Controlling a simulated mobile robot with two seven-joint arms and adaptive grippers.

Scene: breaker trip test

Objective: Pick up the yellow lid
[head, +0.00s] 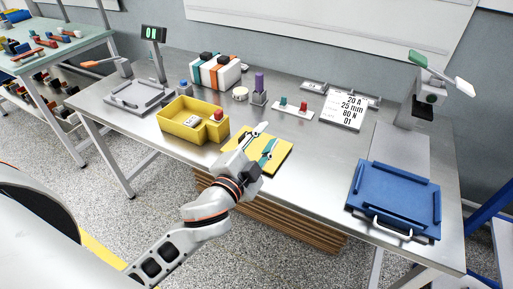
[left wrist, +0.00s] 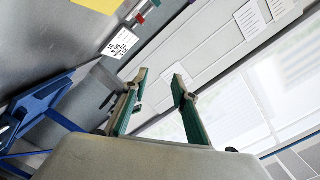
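The yellow lid (head: 278,160) is a flat yellow plate near the front edge of the steel table, right of the yellow bin. My left gripper (head: 267,138) overlaps the lid in the head view and hides part of it. Its two green-padded fingers are apart and empty, as the left wrist view (left wrist: 160,88) shows. They point towards the back wall rather than at the lid. A yellow patch, likely the lid (left wrist: 97,4), shows at the top edge of the left wrist view. My right gripper is not in view.
The yellow bin (head: 171,129) holds a small part, with a red button beside it. A blue tray (head: 395,198) lies at the right. Bare table lies right of the lid.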

